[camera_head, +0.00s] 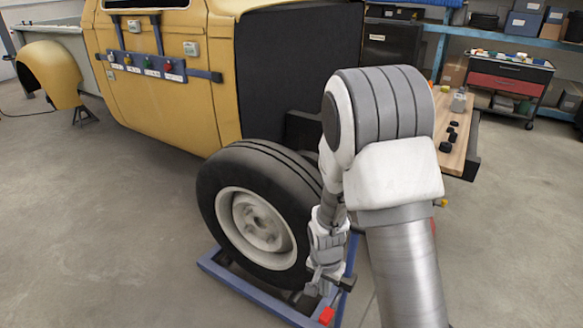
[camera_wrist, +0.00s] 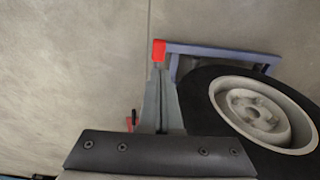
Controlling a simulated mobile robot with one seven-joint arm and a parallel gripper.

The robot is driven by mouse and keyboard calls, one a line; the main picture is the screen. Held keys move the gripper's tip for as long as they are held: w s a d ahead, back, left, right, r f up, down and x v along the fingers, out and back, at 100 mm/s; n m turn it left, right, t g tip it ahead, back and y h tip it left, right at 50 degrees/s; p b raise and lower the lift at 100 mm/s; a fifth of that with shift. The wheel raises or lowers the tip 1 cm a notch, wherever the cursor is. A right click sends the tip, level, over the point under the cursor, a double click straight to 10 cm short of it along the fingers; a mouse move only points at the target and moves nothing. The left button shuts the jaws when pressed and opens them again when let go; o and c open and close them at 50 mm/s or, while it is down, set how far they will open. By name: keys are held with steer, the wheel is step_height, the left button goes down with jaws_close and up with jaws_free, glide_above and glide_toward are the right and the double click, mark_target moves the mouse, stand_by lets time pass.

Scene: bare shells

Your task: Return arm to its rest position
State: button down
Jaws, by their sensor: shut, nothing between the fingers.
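My arm reaches down on the right of the head view, its gripper (camera_head: 322,290) low beside the wheel's right side. In the wrist view the grey fingers (camera_wrist: 160,75) are together with nothing between them. The black-tyred wheel (camera_head: 255,215) with a pale rim sits upright in the blue frame stand. It also shows at the right of the wrist view (camera_wrist: 265,112). The gripper is close to the stand; whether it touches is hidden.
The blue stand (camera_head: 245,296) has a red piece (camera_head: 326,316) at its front corner. A yellow vehicle body (camera_head: 165,85) stands behind. A wooden bench (camera_head: 460,140) and a red-drawer cart (camera_head: 505,85) stand at right. Open floor (camera_head: 110,240) lies at left.

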steer(key=s+d+r+n+t, duration=0.1)
steer(key=s+r+n+t, duration=0.15)
steer(key=r, duration=1.65)
steer(key=s+d+r+n+t, duration=0.15)
steer(key=s+r+n, duration=0.35)
steer(key=s+r, duration=0.8)
step_height(320, 180, up, 15)
steer(key=s+p, duration=0.2)
steer(key=p, duration=1.3)
steer(key=shift+t+y, duration=0.3)
steer(key=shift+y, duration=0.1)
steer(key=shift+a, duration=0.1)
